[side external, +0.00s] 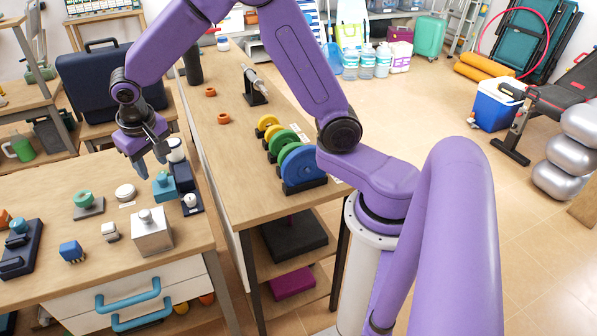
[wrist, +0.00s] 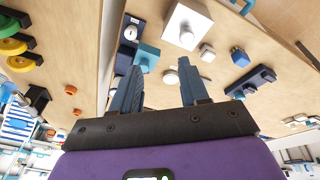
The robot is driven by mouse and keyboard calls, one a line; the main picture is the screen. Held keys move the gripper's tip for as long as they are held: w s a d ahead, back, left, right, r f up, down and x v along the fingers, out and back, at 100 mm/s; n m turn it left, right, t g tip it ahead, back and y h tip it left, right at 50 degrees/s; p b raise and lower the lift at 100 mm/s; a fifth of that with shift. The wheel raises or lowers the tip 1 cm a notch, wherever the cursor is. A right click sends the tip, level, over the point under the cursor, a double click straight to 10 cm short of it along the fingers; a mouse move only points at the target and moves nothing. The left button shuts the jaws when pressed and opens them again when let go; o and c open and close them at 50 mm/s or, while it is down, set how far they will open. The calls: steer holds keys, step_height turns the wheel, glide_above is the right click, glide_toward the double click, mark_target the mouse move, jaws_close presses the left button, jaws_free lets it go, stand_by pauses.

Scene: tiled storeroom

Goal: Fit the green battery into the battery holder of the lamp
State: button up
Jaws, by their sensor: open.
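My gripper (side external: 149,158) is open and empty above the near left table, its fingers pointing down. In the wrist view, my gripper (wrist: 161,70) has its two fingers spread apart with nothing between them. I cannot pick out a green battery for certain. A green round piece (side external: 83,198) sits on a grey base (side external: 89,210) to the left of my gripper in the side view. I cannot tell whether it is a battery. No lamp or battery holder is clearly recognisable. A teal-blue block (side external: 164,188) stands just below my gripper and also shows in the wrist view (wrist: 148,52).
A white box with a knob (side external: 152,236), a blue cube (side external: 71,251), a white disc (side external: 125,192) and a dark holder (side external: 20,258) stand on the same table. A dark blue case (side external: 95,80) stands behind. Colored discs (side external: 300,166) stand on the adjoining bench.

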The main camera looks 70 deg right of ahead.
steer(key=s+d+r+n+g+y, duration=0.1)
steer(key=s+n, duration=0.6)
steer(key=s, duration=0.9)
steer(key=s+d+r+n+g+y, duration=0.1)
steer(key=s+n, duration=0.6)
steer(key=s, duration=0.9)
steer(key=shift+s+d+r+n, duration=0.3)
steer(key=shift+d+r+n, duration=0.1)
steer(key=shift+d+r, duration=0.35)
